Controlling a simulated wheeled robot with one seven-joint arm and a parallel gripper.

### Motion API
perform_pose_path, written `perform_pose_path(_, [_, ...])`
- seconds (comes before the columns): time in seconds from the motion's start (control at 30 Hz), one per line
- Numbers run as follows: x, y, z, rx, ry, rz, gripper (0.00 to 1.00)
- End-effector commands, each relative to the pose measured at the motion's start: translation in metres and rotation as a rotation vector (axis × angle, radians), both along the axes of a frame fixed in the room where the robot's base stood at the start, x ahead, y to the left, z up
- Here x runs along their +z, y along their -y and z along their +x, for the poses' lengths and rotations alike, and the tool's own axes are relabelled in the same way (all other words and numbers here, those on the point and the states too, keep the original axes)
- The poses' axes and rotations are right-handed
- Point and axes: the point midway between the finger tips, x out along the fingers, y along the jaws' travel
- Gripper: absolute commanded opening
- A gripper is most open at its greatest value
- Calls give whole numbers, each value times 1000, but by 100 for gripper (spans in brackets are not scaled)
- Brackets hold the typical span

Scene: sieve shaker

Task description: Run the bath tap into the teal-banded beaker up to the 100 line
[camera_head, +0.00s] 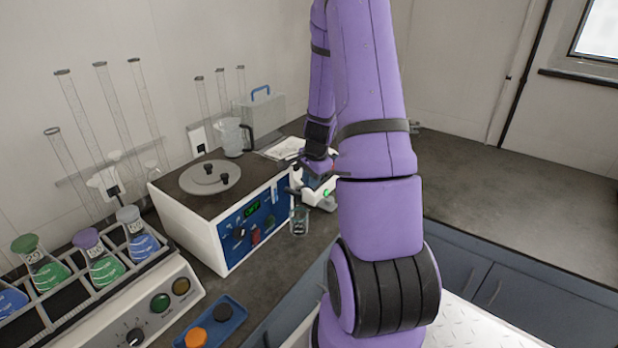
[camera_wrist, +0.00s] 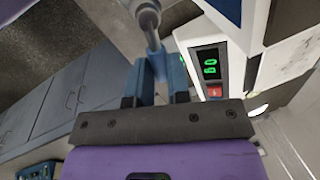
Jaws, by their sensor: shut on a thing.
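The bath (camera_head: 206,240) is a white box with a blue front panel, a green display and a round grey lid. A small clear glass beaker (camera_head: 299,223) stands on the counter by its right front corner; I cannot make out its band, lines or water level. My gripper (camera_head: 318,172) is just above and right of the beaker, partly hidden by my arm. The spout is not clear.
A small white device (camera_head: 327,197) with a green display stands under my gripper; in the wrist view a display reads 60 above a red button (camera_wrist: 214,91). A flask rack (camera_head: 100,262), a blue tray (camera_head: 226,322) and a clear jug (camera_head: 231,137) stand around. The right counter (camera_head: 520,195) is clear.

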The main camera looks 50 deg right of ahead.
Motion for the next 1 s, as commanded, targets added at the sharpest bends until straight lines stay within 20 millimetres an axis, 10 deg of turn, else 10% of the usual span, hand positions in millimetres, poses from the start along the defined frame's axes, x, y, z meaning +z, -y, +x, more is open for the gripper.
perform_pose_path(0.57, [0, -4, -9, -214, 1, 0, 0])
perform_pose_path(0.7, [0, -4, -9, -213, 1, -1, 43])
perform_pose_path(1.0, [1, -4, -9, -212, 1, -1, 43])
